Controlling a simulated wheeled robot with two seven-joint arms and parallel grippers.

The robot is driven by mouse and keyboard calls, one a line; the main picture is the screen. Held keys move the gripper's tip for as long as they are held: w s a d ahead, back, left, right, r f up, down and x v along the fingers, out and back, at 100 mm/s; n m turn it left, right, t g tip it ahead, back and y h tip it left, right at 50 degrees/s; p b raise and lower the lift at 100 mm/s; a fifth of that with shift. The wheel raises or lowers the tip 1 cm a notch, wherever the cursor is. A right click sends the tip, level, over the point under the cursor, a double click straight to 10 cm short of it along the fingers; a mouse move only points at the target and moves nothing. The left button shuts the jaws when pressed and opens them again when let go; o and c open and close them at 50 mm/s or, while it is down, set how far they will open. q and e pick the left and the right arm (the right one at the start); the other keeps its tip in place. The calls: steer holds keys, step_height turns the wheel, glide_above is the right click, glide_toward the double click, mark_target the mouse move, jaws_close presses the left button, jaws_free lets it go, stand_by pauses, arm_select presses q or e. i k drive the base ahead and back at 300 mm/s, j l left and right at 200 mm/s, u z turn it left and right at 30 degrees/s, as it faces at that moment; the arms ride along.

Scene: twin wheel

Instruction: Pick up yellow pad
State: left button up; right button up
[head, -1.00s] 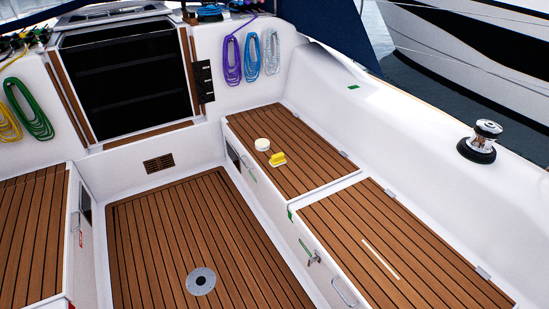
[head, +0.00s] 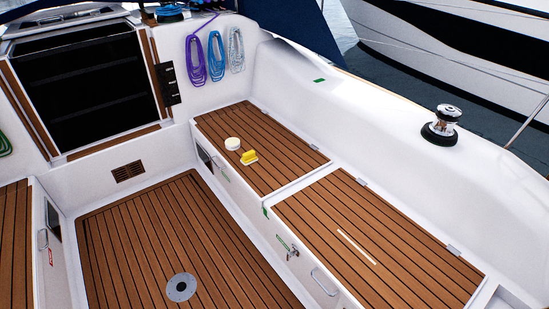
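The yellow pad (head: 249,157) is small and lies on the far wooden bench seat (head: 270,141) on the right side of the cockpit. A paler edge shows at its base. A round cream-white object (head: 232,144) sits just behind it to the left, with a small gap or touching; I cannot tell which. Neither of my grippers shows in the head view.
A nearer wooden bench seat (head: 370,240) has a white strip (head: 356,246) on it. A winch (head: 441,126) stands on the white side deck. The wooden cockpit floor (head: 150,230) is clear apart from a round metal plate (head: 181,287). Coiled ropes (head: 196,59) hang on the white wall.

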mark_target(249, 157)
steer(key=i+j+z, duration=0.15)
steer(key=z, duration=0.2)
steer(key=i+j+z, duration=0.15)
steer(key=j+z, duration=0.25)
steer(key=i+j+z, duration=0.1)
steer(key=z, duration=0.25)
